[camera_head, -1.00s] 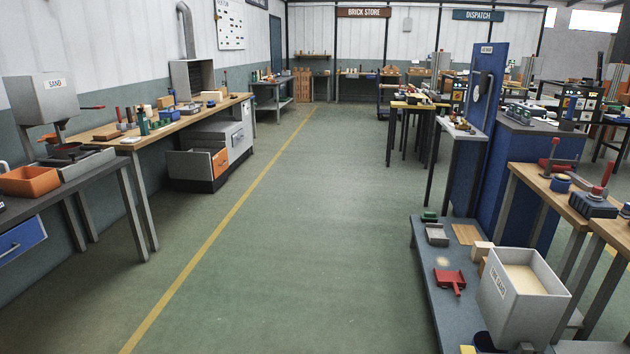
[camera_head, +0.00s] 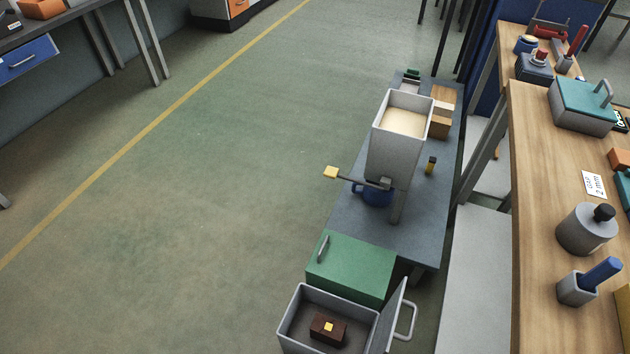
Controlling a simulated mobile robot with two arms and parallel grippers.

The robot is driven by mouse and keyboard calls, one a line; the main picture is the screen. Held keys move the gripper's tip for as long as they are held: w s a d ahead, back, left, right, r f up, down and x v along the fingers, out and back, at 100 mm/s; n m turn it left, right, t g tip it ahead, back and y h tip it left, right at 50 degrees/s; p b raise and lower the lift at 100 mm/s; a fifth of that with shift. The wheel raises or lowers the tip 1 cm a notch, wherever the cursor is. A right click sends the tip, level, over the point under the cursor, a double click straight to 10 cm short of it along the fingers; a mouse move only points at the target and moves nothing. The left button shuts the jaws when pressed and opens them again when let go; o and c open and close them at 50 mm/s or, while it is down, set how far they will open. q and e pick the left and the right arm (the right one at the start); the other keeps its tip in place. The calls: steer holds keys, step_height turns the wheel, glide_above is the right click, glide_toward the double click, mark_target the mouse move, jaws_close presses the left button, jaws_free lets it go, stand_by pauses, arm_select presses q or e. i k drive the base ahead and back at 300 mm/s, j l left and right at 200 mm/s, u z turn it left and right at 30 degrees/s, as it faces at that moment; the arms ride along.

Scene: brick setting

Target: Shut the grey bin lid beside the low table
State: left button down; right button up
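The grey bin (camera_head: 293,311) stands on the floor at the bottom of the head view, by the near end of the low table (camera_head: 425,220). Its grey lid (camera_head: 391,312) is open and stands steeply tilted up along the bin's right side. A light handle (camera_head: 408,322) sticks out to the right from the lid. A dark brown block (camera_head: 327,330) with a small yellow patch on top lies inside the bin. The bin's near edge is cut off by the frame. Neither of my grippers is in view.
A green box (camera_head: 350,268) stands between bin and low table. On the table are a tall grey sand hopper (camera_head: 391,150) with a yellow-ended lever and a blue mug (camera_head: 372,194). A wooden bench (camera_head: 545,200) stands at the right. The floor on the left is clear.

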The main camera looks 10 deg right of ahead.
mark_target(385, 333)
steer(key=k+l, duration=0.15)
steer(key=l, duration=0.25)
steer(key=k+l, duration=0.2)
steer(key=l, duration=0.2)
steer(key=k+l, duration=0.15)
steer(key=l, duration=0.25)
steer(key=k+j+u, duration=0.1)
steer(key=k+j, duration=0.1)
